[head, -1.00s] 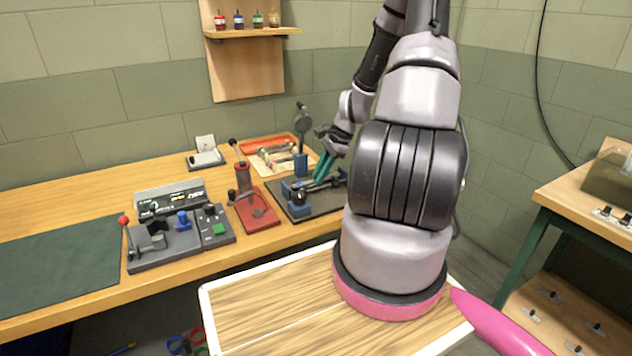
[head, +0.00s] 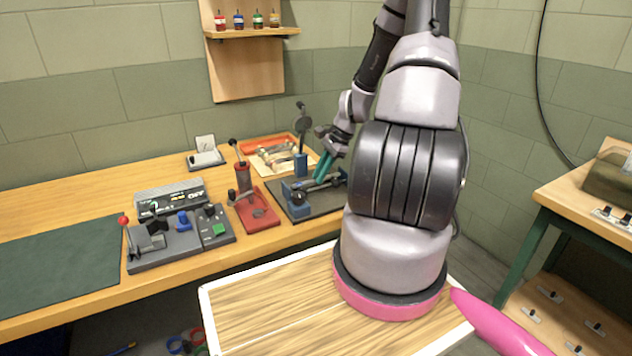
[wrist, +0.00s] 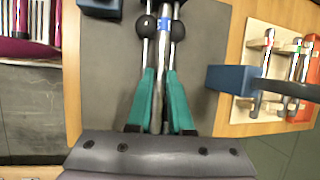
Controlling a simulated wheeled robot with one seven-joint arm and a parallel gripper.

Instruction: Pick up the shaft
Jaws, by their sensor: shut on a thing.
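The shaft (wrist: 161,60) is a grey metal rod running lengthwise between my fingers in the wrist view. My gripper (wrist: 161,74) has teal fingers shut on it, one on each side. In the head view my gripper (head: 323,166) points down over the dark mat at the blue fixture, and the shaft (head: 327,183) is small there and partly hidden. Two thin rails with black balls (wrist: 146,27) lie beside the shaft in the wrist view. I cannot tell whether the shaft still touches its supports.
A blue upright gauge stand (head: 301,164) is close behind my gripper. A pale rack (wrist: 245,100) with several banded shafts and an orange tray (head: 267,143) are nearby. A red hand press (head: 254,210) stands to the left. The green mat (head: 55,262) is clear.

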